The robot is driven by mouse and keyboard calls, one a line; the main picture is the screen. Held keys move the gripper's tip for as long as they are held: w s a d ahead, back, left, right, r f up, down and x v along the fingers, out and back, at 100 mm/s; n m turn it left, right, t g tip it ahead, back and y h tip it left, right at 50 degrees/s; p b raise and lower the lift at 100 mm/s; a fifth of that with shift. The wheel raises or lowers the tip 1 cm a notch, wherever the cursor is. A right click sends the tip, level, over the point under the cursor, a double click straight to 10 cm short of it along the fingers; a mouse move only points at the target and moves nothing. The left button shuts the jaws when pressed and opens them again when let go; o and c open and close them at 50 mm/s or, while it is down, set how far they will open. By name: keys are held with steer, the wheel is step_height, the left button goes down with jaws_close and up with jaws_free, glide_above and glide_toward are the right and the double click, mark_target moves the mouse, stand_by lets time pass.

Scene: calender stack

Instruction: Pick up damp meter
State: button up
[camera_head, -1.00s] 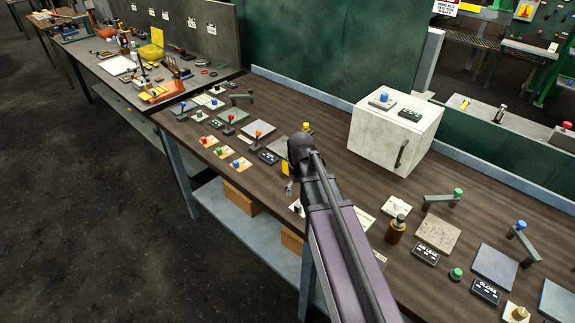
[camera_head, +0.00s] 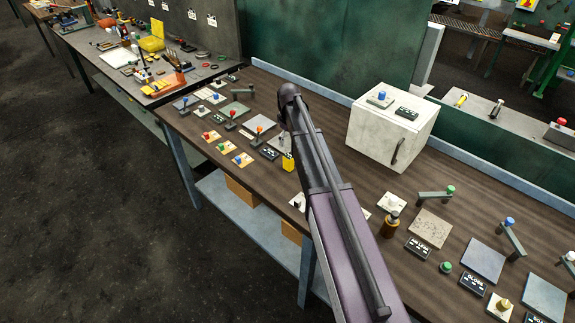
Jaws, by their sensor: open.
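A small yellow block-shaped thing with dark markings (camera_head: 288,162) stands on the brown workbench (camera_head: 330,160), just left of my arm. It may be the damp meter, but it is too small to be sure. My dark purple arm crosses the middle of the view and hides part of the bench behind it. My gripper is hidden behind the arm, so I cannot see its distance from the yellow thing.
A white box (camera_head: 375,143) with a handle stands at the back of the bench. Levers and buttons on small plates crowd the left part.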

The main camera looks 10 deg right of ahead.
mark_target(288, 156)
steer(key=shift+f, duration=0.1)
step_height(288, 156, down, 8)
steer(key=b, duration=0.8)
steer(key=shift+f+b, duration=0.25)
steer(key=shift+b, duration=0.05)
steer(key=shift+f, duration=0.1)
stand_by(0.3)
steer(key=shift+f+b, duration=2.5)
steer(key=shift+b, duration=0.1)
jaws_close()
